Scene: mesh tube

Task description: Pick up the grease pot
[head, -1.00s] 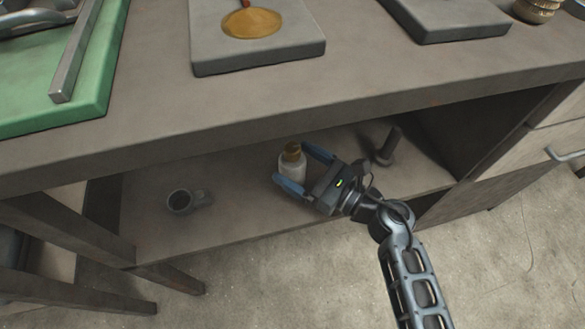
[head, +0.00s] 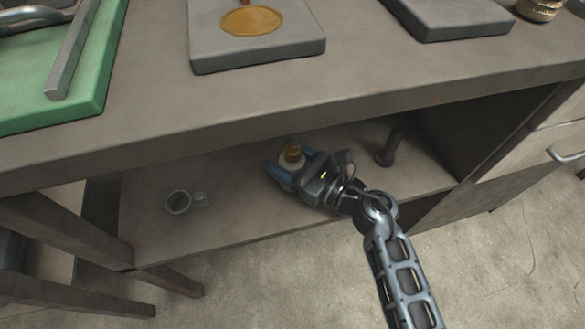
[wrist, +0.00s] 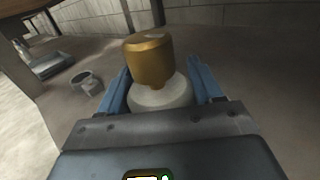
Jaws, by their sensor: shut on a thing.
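The grease pot (head: 291,151), a white round pot with a golden-brown cap, stands upright on the shelf under the counter. In the wrist view the pot (wrist: 152,64) is between the two blue fingers, its cap rising above them. My gripper (head: 286,166) is shut on the white body, one finger on each side. The lower part of the pot is hidden by the fingers and the gripper body. I cannot tell whether its base touches the shelf.
A small grey cup with a handle (head: 180,202) stands on the shelf to the left. A dark upright peg-like thing (head: 389,149) stands to the right. The counter (head: 150,135) overhangs the shelf closely. The shelf between cup and pot is free.

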